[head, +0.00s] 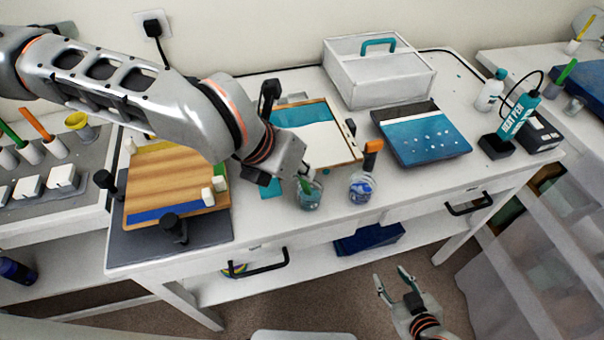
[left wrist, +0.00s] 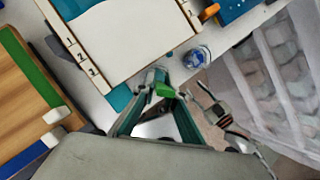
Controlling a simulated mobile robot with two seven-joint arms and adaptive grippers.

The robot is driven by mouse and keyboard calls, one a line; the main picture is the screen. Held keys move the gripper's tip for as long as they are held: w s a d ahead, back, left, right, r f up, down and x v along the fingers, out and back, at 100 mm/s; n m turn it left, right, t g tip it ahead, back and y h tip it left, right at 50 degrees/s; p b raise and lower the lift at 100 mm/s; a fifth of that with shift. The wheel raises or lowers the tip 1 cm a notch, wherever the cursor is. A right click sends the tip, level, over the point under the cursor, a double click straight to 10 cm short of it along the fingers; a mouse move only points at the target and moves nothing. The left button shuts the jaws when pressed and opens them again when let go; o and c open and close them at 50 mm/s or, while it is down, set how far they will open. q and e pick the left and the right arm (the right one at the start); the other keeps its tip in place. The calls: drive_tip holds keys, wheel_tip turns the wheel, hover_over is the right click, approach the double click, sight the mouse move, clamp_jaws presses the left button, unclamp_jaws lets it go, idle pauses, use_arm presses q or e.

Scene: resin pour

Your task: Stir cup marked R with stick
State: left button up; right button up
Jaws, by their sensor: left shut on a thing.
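A clear cup (head: 310,198) with teal contents stands near the front edge of the table. My left gripper (head: 304,177) is directly above it, shut on a green stick (head: 306,187) that points down into the cup. The stick's green end (left wrist: 165,90) shows between the fingers in the left wrist view. A second clear cup (head: 362,189) with blue-and-white swirls stands to the right; it also shows in the left wrist view (left wrist: 196,58). I cannot read an R on either cup. My right gripper (head: 393,284) is open and empty, low in front of the table.
Behind the cups lies a framed white-and-teal panel (head: 313,138). A wooden board (head: 170,190) is at left, a blue panel (head: 425,138) at right. A white toolbox (head: 378,78) stands at the back, a heat pen (head: 519,118) far right. Bare table lies right of the cups.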

use_arm(q)
drive_tip(key=shift+s+a+r, duration=0.1)
drive_tip(key=shift+a+r, duration=0.1)
drive_tip(key=shift+r, duration=0.75)
drive_tip(key=shift+s+a+r, duration=0.1)
drive_tip(key=shift+a+r, duration=0.05)
drive_tip(key=shift+r, duration=0.8)
drive_tip(key=shift+r, duration=2.5)
